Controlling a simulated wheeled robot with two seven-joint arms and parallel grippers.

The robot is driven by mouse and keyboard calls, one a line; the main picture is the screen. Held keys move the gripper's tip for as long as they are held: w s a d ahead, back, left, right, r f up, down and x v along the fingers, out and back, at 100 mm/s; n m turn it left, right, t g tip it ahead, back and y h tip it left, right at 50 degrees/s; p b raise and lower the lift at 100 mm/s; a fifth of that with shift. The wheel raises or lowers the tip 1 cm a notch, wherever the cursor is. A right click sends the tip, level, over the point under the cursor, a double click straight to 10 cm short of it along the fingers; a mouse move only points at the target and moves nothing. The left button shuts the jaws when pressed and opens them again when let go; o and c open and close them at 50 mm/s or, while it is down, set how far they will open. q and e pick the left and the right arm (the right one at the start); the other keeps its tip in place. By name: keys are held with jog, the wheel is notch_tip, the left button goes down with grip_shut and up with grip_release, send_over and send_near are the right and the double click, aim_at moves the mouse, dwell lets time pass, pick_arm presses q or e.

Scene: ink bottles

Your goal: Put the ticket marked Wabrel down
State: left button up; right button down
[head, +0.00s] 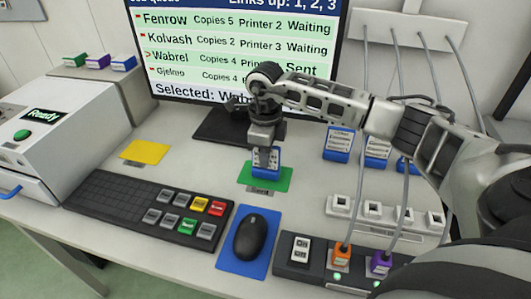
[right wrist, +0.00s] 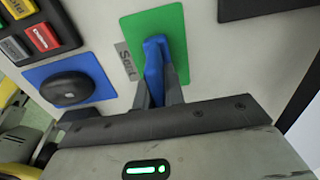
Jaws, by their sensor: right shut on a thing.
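My right gripper (head: 265,152) is shut on a blue ticket (head: 266,172) and holds it upright over the green mat (head: 283,181). The writing on this ticket is too small to read. In the right wrist view the blue ticket (right wrist: 156,52) stands between the fingers (right wrist: 160,88), with the green mat (right wrist: 131,28) behind it. I cannot tell whether its lower edge touches the mat. A small label (head: 262,191) lies at the mat's front edge. My left gripper is out of view.
The screen (head: 240,50) lists Wabrel among the jobs. Other blue tickets (head: 338,145) stand to the right. A mouse (head: 249,236) on a blue pad (head: 233,268), a keyboard (head: 120,203) and a plug strip (head: 300,270) lie in front. A yellow mat (head: 145,152) is bare.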

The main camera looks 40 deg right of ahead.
jog(key=c, duration=1.5)
grip_release()
notch_tip(320, 180, up, 12)
jog(key=shift+r, duration=0.2)
